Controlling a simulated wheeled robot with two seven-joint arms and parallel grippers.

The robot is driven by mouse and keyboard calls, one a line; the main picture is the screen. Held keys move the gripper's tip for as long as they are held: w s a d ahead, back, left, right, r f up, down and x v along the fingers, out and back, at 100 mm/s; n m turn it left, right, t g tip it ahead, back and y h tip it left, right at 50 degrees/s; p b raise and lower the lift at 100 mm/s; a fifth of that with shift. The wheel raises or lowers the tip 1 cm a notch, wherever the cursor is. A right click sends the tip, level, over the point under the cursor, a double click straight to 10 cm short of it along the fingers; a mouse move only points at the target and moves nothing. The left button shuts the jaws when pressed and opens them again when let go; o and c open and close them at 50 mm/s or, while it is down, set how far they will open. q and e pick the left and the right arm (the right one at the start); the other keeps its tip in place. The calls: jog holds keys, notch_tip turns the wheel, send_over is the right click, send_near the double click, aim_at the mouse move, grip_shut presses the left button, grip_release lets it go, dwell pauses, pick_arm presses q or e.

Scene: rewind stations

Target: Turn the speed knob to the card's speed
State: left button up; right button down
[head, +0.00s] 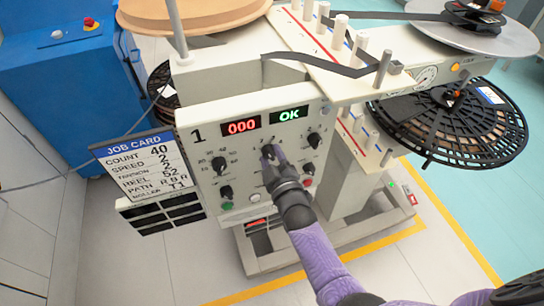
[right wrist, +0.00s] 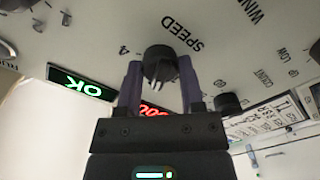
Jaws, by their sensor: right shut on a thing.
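My right gripper (head: 268,153) reaches up to the upper middle of the panel and hides most of the speed knob in the head view. In the right wrist view, the black speed knob (right wrist: 159,63) sits between the two fingers of the right gripper (right wrist: 159,88), beside the word SPEED and a figure 4. The fingers are shut on it. I cannot tell which number its white mark points to. My left gripper is not in view.
The panel has a red 000 display (head: 240,127), a green OK display (head: 289,115) and other black knobs (head: 219,165) close around my gripper. A green button (head: 227,206) and a red button (head: 308,182) sit lower. A black reel (head: 450,125) stands at right.

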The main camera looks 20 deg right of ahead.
jog(key=shift+c, duration=1.1)
grip_release()
jog(key=shift+s, duration=0.1)
jog(key=s+p, duration=0.2)
jog(key=s, duration=0.7)
jog(key=shift+s+d+p, duration=0.15)
jog(key=shift+s+p, duration=0.15)
jog(key=shift+s, duration=0.1)
